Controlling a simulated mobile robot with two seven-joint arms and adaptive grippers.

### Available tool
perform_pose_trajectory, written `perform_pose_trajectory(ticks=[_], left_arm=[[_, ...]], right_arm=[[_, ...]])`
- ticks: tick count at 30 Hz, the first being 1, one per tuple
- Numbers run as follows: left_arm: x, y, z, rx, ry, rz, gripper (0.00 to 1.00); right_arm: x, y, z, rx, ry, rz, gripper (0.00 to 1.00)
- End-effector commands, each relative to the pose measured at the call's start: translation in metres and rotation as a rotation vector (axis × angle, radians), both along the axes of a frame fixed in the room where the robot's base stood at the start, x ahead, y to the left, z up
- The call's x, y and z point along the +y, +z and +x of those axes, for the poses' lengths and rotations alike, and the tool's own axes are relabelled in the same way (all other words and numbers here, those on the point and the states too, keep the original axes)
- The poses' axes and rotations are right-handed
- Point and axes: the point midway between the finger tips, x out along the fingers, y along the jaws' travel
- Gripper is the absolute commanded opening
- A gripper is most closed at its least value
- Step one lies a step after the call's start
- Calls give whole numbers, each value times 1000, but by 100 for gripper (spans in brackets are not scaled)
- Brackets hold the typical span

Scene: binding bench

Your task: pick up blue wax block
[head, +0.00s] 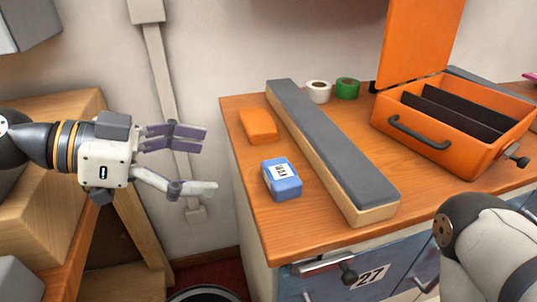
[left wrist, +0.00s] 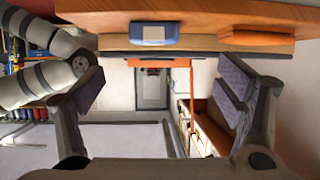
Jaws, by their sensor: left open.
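The blue wax block (head: 282,180) with a white "WAX" label lies on the wooden bench top, near its left front part. It also shows at the top of the left wrist view (left wrist: 153,33). My left gripper (head: 208,160) is open and empty, left of the bench edge, with its fingers pointing right toward the block. A clear gap separates them. In the left wrist view its two fingers (left wrist: 160,88) stand wide apart with nothing between them. My right arm shows at the lower right of the head view, but its gripper is not seen.
An orange block (head: 259,126) lies behind the wax block. A long grey-topped bar (head: 330,150) lies just right of both. White tape (head: 318,91) and green tape (head: 347,88) stand behind. An open orange case (head: 450,145) sits on the right of the bench (head: 262,213).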

Motion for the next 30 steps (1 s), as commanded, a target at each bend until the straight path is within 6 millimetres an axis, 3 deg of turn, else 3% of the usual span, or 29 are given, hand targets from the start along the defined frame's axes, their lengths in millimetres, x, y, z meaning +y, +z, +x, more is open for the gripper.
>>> perform_pose_trajectory(ticks=[6, 18, 27, 30], left_arm=[[-37, -22, 14, 6, -6, 3, 86], [-96, -46, 36, 4, -4, 3, 86], [-104, -46, 40, 2, 1, -1, 86], [-103, -46, 40, 2, 1, -1, 63]], right_arm=[[0, -13, -13, 42, 1, -1, 0], [-1, -27, -24, 74, 3, 0, 0], [-1, -28, -24, 75, 3, 0, 0], [-1, -28, -24, 75, 3, 0, 0]])
